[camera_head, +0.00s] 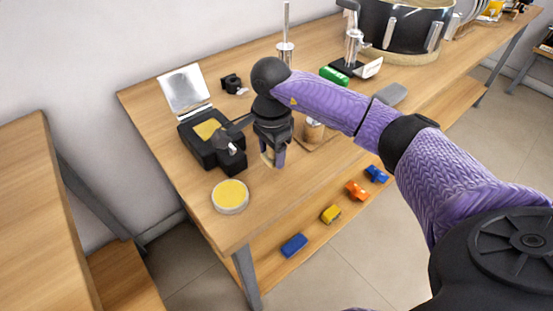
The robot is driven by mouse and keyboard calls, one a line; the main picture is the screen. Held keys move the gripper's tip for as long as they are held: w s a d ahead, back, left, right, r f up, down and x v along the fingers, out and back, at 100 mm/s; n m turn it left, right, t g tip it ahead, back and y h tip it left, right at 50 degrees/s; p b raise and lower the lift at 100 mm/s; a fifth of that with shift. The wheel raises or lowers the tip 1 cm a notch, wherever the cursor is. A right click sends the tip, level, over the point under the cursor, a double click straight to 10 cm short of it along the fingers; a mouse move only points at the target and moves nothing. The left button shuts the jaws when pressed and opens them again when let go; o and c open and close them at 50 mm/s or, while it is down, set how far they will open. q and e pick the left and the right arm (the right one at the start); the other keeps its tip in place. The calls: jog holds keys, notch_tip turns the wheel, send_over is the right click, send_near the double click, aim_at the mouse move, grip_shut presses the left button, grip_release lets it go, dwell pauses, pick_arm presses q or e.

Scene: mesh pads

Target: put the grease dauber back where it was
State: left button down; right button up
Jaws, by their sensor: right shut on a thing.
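My right gripper (272,157) reaches down over the left part of the table, between a black box and a small wooden block. It is shut on a small pale thing, probably the grease dauber (267,158), of which only a little shows between the dark fingers. I cannot tell whether it touches the table. A round tin with a yellow top (230,196) stands near the front left corner, in front of the gripper and apart from it. The black box (197,148) has an open silver lid (185,89) and a yellow pad (209,129) inside. My left gripper is not in view.
A brown wooden block (314,131) stands on a board right of the gripper. Behind are a small black piece (232,83), a metal rod on a stand (286,48), a green block (334,75) and a big pot (402,27). Small coloured blocks lie on the lower shelf (280,268).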

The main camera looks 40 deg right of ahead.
aim_at(272, 172)
notch_tip(272, 172, down, 3)
jog(key=shift+f+b, duration=0.2)
jog(key=shift+b, duration=0.35)
jog(key=shift+f, duration=0.3)
jog(key=shift+r, duration=0.15)
jog(key=o, duration=1.1)
notch_tip(272, 172, up, 12)
jog(key=p, duration=0.3)
jog(key=shift+f+p, duration=0.2)
jog(key=shift+p, duration=0.2)
jog(key=shift+r, duration=0.25)
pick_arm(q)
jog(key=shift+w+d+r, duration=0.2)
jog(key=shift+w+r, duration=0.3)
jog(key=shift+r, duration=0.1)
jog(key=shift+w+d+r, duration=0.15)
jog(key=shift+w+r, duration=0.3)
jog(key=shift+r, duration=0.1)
